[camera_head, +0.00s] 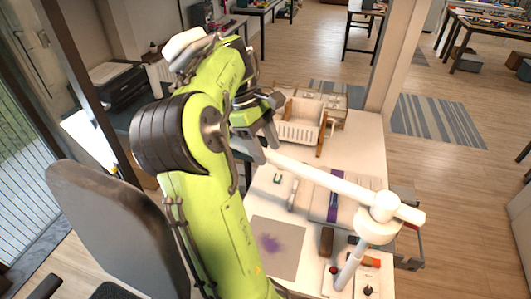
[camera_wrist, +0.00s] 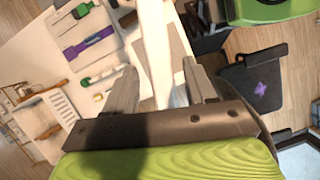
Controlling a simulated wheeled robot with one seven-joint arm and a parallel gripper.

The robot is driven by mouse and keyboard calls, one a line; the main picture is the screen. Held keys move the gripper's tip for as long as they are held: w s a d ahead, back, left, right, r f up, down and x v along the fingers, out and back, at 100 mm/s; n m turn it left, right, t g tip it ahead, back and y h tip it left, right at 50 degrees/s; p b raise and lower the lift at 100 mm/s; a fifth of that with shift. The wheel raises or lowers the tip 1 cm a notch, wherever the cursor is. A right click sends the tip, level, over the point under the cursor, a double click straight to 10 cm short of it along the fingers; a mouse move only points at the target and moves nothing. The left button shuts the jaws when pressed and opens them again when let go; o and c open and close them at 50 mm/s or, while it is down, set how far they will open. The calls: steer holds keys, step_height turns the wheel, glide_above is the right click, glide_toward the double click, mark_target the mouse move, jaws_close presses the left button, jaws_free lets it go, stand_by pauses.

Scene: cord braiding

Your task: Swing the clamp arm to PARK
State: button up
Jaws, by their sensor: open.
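The white clamp arm (camera_head: 335,185) reaches from its round pivot (camera_head: 382,207) on a white post at the table's right side toward the upper left. Its far end is near my gripper (camera_head: 264,146), partly hidden by it. In the wrist view my gripper (camera_wrist: 161,84) is open, with one finger on each side of the clamp arm (camera_wrist: 156,45). A gap shows beside the arm, and I cannot tell whether either finger touches it. No PARK marking is readable in either view.
Below the arm, the white table (camera_head: 362,150) holds a purple-banded board (camera_head: 333,205), a grey mat with a purple stain (camera_head: 275,245) and a dark brown block (camera_head: 326,242). A white slatted crate (camera_head: 300,122) stands at the back. A dark chair (camera_head: 115,225) is at the left.

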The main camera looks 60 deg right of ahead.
steer(key=shift+s+a+f, duration=0.1)
steer(key=shift+s+f, duration=0.05)
steer(key=shift+c, duration=0.7)
jaws_close()
